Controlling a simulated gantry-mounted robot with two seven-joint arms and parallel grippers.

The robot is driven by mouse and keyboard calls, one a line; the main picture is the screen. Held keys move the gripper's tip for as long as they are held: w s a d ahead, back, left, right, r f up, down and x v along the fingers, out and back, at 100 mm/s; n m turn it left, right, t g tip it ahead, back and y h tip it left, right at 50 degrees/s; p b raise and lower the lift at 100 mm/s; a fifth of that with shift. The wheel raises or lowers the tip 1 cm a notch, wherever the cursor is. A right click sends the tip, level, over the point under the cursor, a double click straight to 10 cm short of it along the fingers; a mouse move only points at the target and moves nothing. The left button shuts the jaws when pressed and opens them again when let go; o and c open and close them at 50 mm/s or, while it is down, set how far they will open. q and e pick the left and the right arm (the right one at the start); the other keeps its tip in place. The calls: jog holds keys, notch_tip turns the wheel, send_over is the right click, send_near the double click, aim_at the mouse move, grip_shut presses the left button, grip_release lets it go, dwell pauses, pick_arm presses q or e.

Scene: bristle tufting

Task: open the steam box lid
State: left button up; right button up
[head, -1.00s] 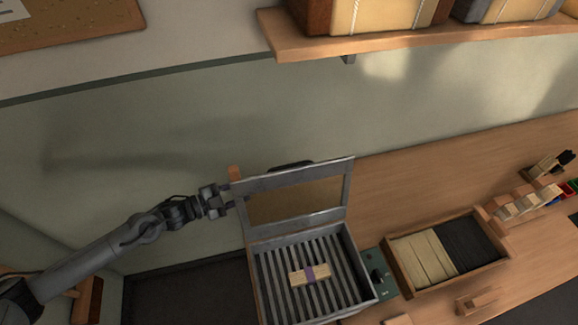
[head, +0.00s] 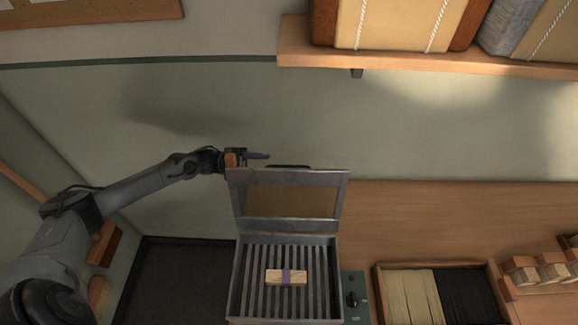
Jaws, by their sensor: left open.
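The steam box (head: 332,285) stands at the lower middle of the head view. Its lid (head: 232,205) is raised, standing up at the back with its framed inner face toward me. Inside, on the slatted grate (head: 258,303), lies a small pale wooden piece (head: 271,277) with a purple band. My left gripper (head: 262,156) is open and holds nothing that I can see. It is beside and slightly above the lid's upper left corner, near an orange block (head: 230,159); whether it touches either is unclear. My right gripper is out of view.
A green control unit with a dark knob (head: 352,299) sits right of the box. Beyond it is a wooden tray (head: 437,267) of pale and black bristle material. Wooden pieces (head: 525,275) stand at the far right. A loaded shelf (head: 420,69) hangs above.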

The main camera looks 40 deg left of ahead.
aim_at(285, 166)
pick_arm(q)
jog(key=p+x, duration=0.1)
jog(key=x, duration=0.6)
jog(key=shift+w+d, duration=0.2)
jog(key=shift+d, duration=0.15)
grip_shut()
jog(key=shift+r, duration=0.1)
